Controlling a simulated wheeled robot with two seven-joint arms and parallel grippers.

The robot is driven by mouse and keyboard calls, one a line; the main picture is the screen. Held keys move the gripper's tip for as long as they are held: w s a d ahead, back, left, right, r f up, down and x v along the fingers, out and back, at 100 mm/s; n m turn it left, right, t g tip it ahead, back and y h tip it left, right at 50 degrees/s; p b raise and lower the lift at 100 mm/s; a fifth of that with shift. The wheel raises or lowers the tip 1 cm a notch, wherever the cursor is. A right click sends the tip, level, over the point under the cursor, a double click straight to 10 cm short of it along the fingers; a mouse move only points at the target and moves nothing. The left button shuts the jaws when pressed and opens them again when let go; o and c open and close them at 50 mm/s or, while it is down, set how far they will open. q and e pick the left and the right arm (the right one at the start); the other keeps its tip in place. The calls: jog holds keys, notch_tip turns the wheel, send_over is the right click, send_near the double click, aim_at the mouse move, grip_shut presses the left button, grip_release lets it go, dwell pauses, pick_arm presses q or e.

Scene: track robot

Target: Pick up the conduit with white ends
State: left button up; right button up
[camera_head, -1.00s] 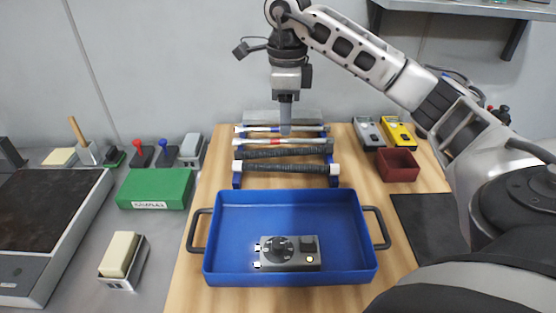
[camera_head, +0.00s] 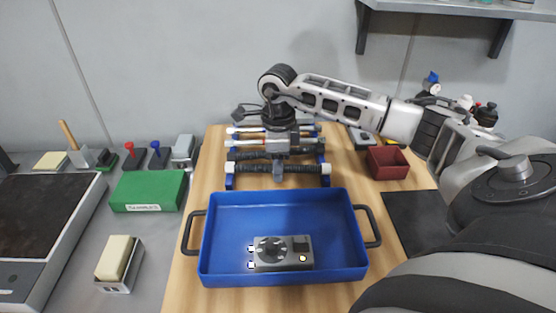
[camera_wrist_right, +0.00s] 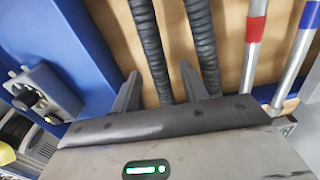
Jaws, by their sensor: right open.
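The conduit with white ends (camera_head: 248,167) is a black corrugated tube lying across the front of a blue rack (camera_head: 326,181). Its white caps show at both ends in the head view. My right gripper (camera_head: 278,176) is open, pointing down at the middle of this conduit. In the right wrist view, the nearer corrugated tube (camera_wrist_right: 150,50) runs between the two open fingers (camera_wrist_right: 160,85); its ends are out of that view. One finger sits between it and a second corrugated tube (camera_wrist_right: 203,40). My left gripper is not in view.
Metal rods, one with a red band (camera_wrist_right: 255,30), lie behind on the rack. A blue tray (camera_head: 218,217) holding a grey device (camera_head: 283,254) stands in front. A dark red bin (camera_head: 388,163) is at the right, a green box (camera_head: 148,191) at the left.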

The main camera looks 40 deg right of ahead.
grip_shut()
jog(key=shift+r, duration=0.15)
